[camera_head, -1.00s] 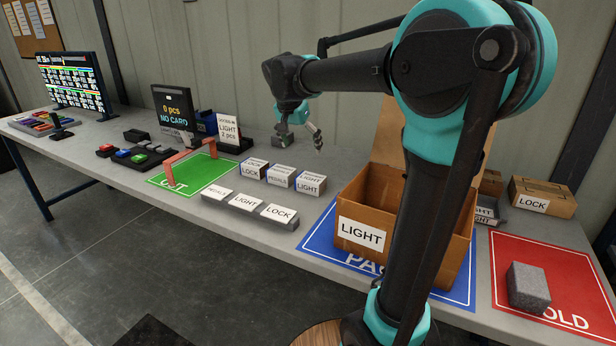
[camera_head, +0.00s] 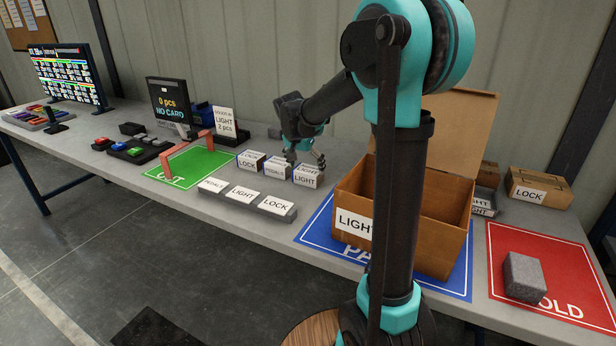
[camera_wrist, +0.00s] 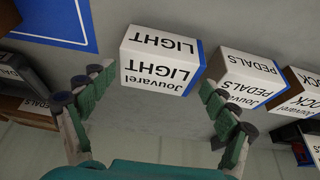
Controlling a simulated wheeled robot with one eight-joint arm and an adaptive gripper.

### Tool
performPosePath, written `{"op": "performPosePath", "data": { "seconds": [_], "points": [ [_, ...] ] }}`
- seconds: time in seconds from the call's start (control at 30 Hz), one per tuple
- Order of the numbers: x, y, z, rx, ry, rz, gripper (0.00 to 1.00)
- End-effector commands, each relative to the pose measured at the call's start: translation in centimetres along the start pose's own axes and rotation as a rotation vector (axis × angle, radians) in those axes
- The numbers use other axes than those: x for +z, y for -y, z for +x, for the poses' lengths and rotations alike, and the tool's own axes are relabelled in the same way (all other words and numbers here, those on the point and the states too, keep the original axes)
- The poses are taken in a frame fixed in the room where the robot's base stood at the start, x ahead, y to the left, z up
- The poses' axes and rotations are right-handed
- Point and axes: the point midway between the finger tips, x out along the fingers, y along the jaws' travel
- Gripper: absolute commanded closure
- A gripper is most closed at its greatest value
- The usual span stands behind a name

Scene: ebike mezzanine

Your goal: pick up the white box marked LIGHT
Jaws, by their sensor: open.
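The white box marked LIGHT (camera_head: 307,177) stands on the grey table at the right end of a short row of boxes. In the wrist view the LIGHT box (camera_wrist: 160,62) shows upside-down lettering and a blue edge. My gripper (camera_head: 305,160) is open just behind and above the box. In the wrist view its fingers (camera_wrist: 155,90) are spread apart, with the box beyond and roughly between their tips. I see no contact with the box. The white PEDALS box (camera_wrist: 248,75) stands close beside the LIGHT box.
A LOCK box (camera_head: 249,161) ends the row on the left. Grey blocks labelled PEDALS, LIGHT and LOCK (camera_head: 243,197) lie in front. An open cardboard carton (camera_head: 440,240) stands on the blue mat to the right. A grey block (camera_head: 524,277) sits on the red mat (camera_head: 580,290).

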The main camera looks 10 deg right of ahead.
Motion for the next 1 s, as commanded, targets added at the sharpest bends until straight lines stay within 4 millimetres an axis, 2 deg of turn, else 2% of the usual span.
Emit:
{"op": "performPosePath", "data": {
  "seconds": [0.1, 0.23, 0.53, 0.9, 1.0],
  "points": [
    [0.1, -0.1, 1.9, 0.0, 0.0, 0.001, 0.13],
    [0.1, -0.1, 3.2, 0.001, 0.0, 0.002, 0.13],
    [0.1, -0.1, 3.6, 0.0, 0.0, 0.001, 0.13],
    [0.1, -0.1, 3.6, 0.0, 0.0, 0.001, 0.59],
    [0.1, -0.1, 3.6, 0.0, 0.0, 0.001, 0.59]
  ]
}}
